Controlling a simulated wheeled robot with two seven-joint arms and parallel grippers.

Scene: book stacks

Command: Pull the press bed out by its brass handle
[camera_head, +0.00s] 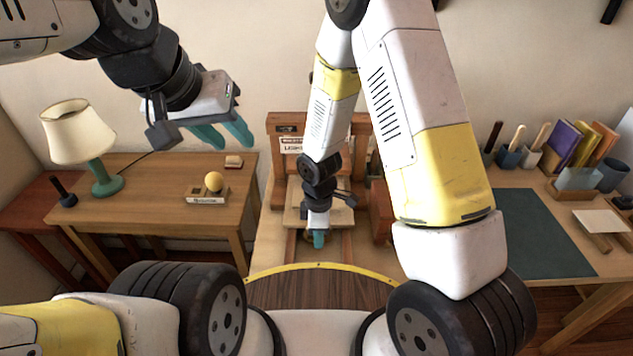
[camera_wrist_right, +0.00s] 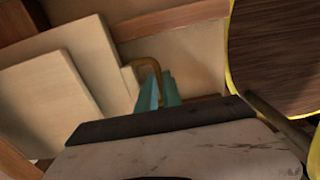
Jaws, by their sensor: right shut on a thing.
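The wooden press stands against the wall, with its upright frame (camera_head: 272,150) and the pale press bed (camera_head: 293,213) low between the posts. In the right wrist view the bed (camera_wrist_right: 65,85) is a pale stepped board with a bent brass handle (camera_wrist_right: 132,72) at its edge. My right gripper (camera_head: 318,240) reaches down at the bed's front, its teal fingers (camera_wrist_right: 160,92) shut on the brass handle. The fingers hide part of the handle, and my arm hides much of the press. My left gripper (camera_head: 224,134) hangs open and empty above the left desk.
The left desk (camera_head: 130,205) carries a green-based lamp (camera_head: 105,178) and a yellow ball (camera_head: 214,181) on a small stand. The right desk has a dark mat (camera_head: 540,235), books (camera_head: 566,140) and tool cups (camera_head: 508,157). My yellow-rimmed base is close in front of the press.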

